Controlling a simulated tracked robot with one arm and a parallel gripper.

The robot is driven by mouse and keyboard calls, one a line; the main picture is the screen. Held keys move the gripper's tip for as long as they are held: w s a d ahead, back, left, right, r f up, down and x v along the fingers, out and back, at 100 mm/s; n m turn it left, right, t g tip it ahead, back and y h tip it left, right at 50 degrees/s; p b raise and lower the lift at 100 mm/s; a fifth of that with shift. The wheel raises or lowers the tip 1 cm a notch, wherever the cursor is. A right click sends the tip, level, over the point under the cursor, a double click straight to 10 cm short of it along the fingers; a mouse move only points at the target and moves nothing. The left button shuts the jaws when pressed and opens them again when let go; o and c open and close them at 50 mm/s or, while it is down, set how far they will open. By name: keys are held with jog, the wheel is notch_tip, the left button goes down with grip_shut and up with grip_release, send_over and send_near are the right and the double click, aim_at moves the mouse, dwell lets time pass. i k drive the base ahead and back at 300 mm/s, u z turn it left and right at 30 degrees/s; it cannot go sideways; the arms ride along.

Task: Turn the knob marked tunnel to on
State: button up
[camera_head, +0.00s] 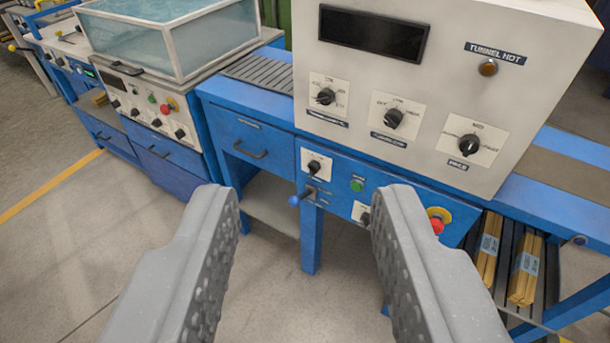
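My gripper (305,205) is open and empty, its two grey ribbed fingers wide apart in front of the blue machine. The white control box (450,60) carries three black knobs: a left knob (326,97), a middle knob (393,118) and a right knob (469,145). Their dark labels are too small to read surely. On the blue panel below are an upper knob (314,167) and a lower knob (365,218), the lower partly hidden by my right finger. I cannot tell which knob is marked tunnel. My fingers touch none of them.
A lamp (488,68) under a "TUNNEL HOT" label sits on the box. Wood bundles (525,270) lie at right. The floor at left is clear.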

aim_at(314, 166)
jog(key=k, duration=1.1)
jog(key=u, duration=0.7)
jog(key=i, duration=1.75)
jog(key=z, duration=0.6)
